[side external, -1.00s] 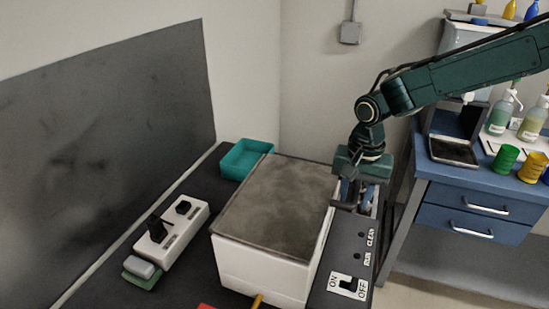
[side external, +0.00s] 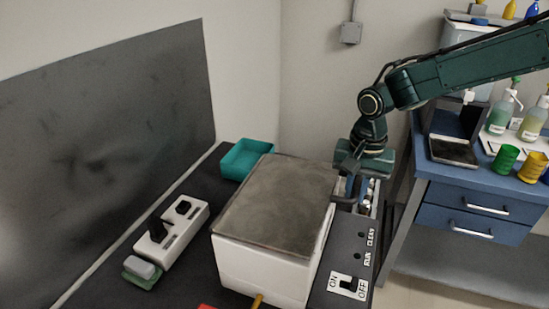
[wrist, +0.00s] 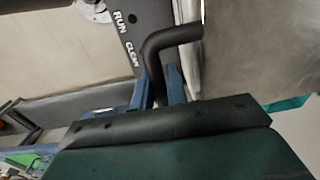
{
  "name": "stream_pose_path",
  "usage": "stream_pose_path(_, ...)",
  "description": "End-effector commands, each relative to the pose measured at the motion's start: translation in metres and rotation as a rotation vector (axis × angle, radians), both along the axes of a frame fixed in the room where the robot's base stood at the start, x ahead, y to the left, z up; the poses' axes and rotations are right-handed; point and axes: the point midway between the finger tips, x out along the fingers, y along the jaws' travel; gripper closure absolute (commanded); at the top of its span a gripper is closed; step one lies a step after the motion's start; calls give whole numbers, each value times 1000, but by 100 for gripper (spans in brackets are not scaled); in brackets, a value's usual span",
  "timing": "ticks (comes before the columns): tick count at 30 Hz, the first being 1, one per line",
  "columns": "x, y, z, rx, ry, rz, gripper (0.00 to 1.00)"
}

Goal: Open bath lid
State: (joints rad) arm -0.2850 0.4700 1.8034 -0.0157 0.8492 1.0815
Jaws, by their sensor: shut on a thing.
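The bath (side external: 262,270) is a white box on the dark bench in the side external view. Its grey-brown lid (side external: 278,205) lies over the top and looks closed or nearly so; any slight gap is too small to tell. My gripper (side external: 354,188) is at the lid's right edge. In the wrist view my gripper's blue fingers (wrist: 158,88) are shut around the lid's black bent handle (wrist: 172,38). The lid (wrist: 262,48) also fills the upper right of the wrist view. The handle is mostly hidden in the side external view.
A dark switch panel (side external: 345,265) runs along the bath's right side. A teal tray (side external: 240,160) stands behind the bath. A white device with black knobs (side external: 172,235) sits to the left. A blue drawer bench (side external: 480,210) stands at the right.

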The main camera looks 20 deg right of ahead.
Motion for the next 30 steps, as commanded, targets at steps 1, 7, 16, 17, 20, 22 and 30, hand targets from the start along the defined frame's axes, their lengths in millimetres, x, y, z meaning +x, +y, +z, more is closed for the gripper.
stream_pose_path(1, 0, -1, 3, 1, -1, -4, 96)
stream_pose_path(7, 0, -1, 13, 12, -12, -4, 96)
stream_pose_path(16, 1, 0, 21, 20, -20, -5, 96)
stream_pose_path(17, 1, 0, 21, 20, -20, -5, 96)
stream_pose_path(20, 1, 0, 20, 19, -19, -5, 96)
stream_pose_path(22, 0, -1, 20, 19, -19, -5, 96)
stream_pose_path(30, 1, 0, 26, 25, -25, -6, 96)
